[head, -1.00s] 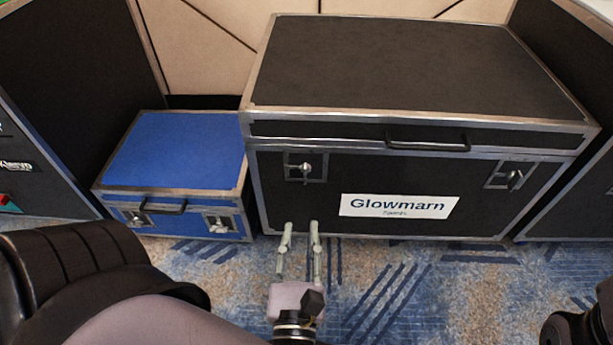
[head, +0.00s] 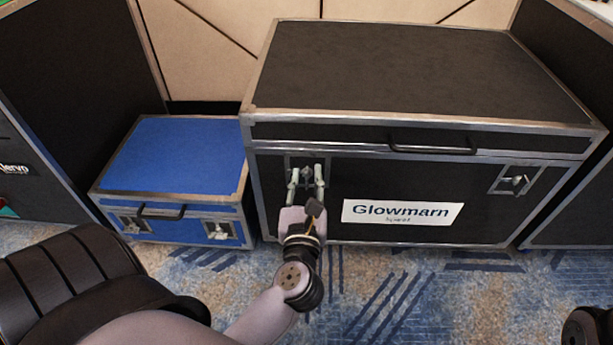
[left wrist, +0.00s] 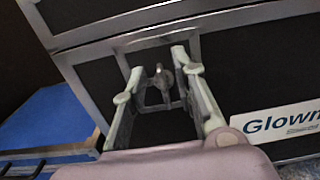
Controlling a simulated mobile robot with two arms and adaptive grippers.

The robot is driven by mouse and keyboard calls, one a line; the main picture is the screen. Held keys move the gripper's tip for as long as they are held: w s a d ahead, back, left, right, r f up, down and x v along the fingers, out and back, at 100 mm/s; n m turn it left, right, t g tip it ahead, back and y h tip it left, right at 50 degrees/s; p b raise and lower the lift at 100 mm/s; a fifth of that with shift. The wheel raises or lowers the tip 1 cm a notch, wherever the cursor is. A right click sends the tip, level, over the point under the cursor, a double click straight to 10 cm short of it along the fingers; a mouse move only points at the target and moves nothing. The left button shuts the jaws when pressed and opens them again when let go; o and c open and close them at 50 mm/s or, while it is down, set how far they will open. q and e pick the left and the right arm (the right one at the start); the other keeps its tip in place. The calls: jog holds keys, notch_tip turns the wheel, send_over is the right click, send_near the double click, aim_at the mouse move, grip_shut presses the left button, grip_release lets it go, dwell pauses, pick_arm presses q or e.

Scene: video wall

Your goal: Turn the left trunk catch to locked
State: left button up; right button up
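The black trunk (head: 400,230) with metal edges and a Glowmarn label stands in front of me. Its left catch (left wrist: 160,82) shows in the left wrist view as a small metal knob on a plate, between my fingers. In the head view my left gripper (head: 305,181) is in front of this catch and partly covers it. The gripper is open, with one finger on each side of the knob; I cannot tell whether they touch it. The right catch (head: 515,181) is at the trunk's right front.
A smaller blue case (head: 175,155) stands on the floor left of the trunk. A black trunk handle (head: 432,147) juts out above the label. Dark cases stand at both sides. Patterned carpet (head: 400,290) in front is clear.

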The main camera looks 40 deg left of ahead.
pick_arm(q)
jog(key=shift+w+a, duration=0.35)
jog(key=shift+w, duration=0.25)
jog(key=shift+c, duration=0.5)
grip_shut()
